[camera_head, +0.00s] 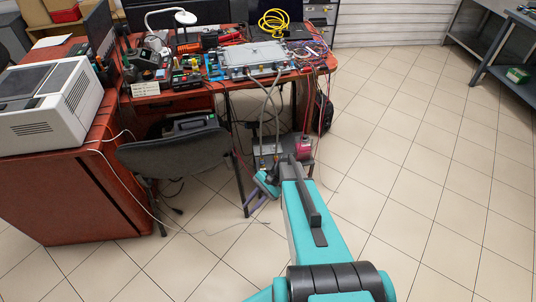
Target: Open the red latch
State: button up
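A flat grey metal box (252,56) lies on the red-brown desk, with small fittings along its front side. Grey hoses (270,98) hang from its front edge down toward the floor. I cannot make out a red latch on the box at this size. A small dark red block (304,148) shows beside the far end of my arm, and I cannot tell what it is. My teal arm reaches from the bottom toward the desk. My gripper (262,190) is near its far end, low in front of the desk and apart from the box. Its fingers are too small to read.
The red-brown desk (85,195) holds a white printer (45,108), tools, a lamp (185,18), a yellow cable coil (274,22) and tangled wires. A dark chair (178,152) stands before it. Tiled floor (420,150) is free on the right; a grey workbench (505,55) stands beyond.

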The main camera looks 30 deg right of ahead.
jog(key=s+a+f+n+g+h, duration=0.1)
jog(key=s+a+n+h, duration=0.2)
jog(key=s+n, duration=0.2)
jog(key=s+a+f+n+g+h, duration=0.2)
jog(key=s+a+n+h, duration=0.1)
jog(key=s, duration=0.9)
jog(key=s+a+f+n+g+h, duration=0.2)
jog(key=s+a+n+h, duration=0.1)
jog(key=s+n, duration=0.3)
jog(key=shift+s+f+n, duration=0.2)
jog(key=shift+s+n, duration=0.1)
jog(key=shift+s, duration=0.85)
